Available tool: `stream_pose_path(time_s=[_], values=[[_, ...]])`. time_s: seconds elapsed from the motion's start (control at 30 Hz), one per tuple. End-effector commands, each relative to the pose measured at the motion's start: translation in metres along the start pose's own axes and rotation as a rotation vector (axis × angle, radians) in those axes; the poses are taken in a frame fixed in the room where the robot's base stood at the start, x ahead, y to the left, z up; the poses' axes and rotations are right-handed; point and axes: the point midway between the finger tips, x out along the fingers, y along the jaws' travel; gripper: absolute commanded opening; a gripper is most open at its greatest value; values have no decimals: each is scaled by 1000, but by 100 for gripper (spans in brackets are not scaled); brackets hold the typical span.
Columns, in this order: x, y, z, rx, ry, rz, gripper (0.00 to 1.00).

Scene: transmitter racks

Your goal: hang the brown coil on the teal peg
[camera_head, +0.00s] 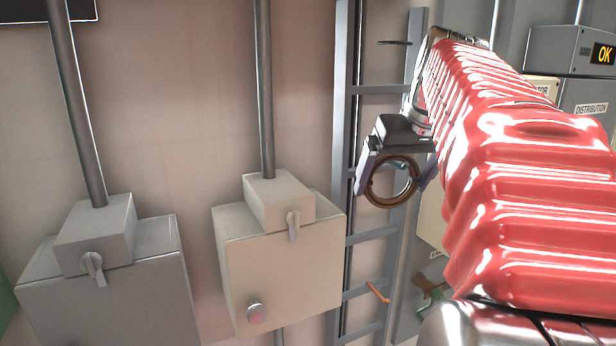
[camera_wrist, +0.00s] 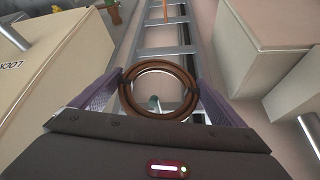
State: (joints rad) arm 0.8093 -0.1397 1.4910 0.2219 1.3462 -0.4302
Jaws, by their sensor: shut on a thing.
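The brown coil (camera_head: 388,204) is a ring held between the two purple fingers of my gripper (camera_head: 397,176), in front of the grey ladder-like rack. In the wrist view the coil (camera_wrist: 157,64) sits between the fingertips (camera_wrist: 159,82), gripped at its left and right sides. A teal peg (camera_wrist: 154,102) shows through the coil's opening in the wrist view. A bit of teal also shows through the ring in the head view (camera_head: 398,166). I cannot tell whether the peg passes through the coil or stands behind it.
An orange peg (camera_head: 377,292) sticks out lower on the rack (camera_head: 370,237). A green fitting (camera_head: 430,304) is beside it at the lower right. A beige switch box (camera_head: 283,265) and a grey one (camera_head: 110,300) stand left. A cabinet (camera_wrist: 50,65) is close on the wrist view's left.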

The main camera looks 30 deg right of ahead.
Motion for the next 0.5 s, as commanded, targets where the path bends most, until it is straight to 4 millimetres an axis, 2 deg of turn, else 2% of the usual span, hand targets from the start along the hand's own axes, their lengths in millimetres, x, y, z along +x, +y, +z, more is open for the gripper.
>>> stream_pose_path(time_s=[0.23, 0.27, 0.37, 0.5], values=[[0, 0, 0, 0, 1, 0, 52], [0, 0, 0, 0, 1, 0, 94], [0, 0, 0, -1, 1, 0, 100], [0, 0, 0, -1, 1, 0, 100]])
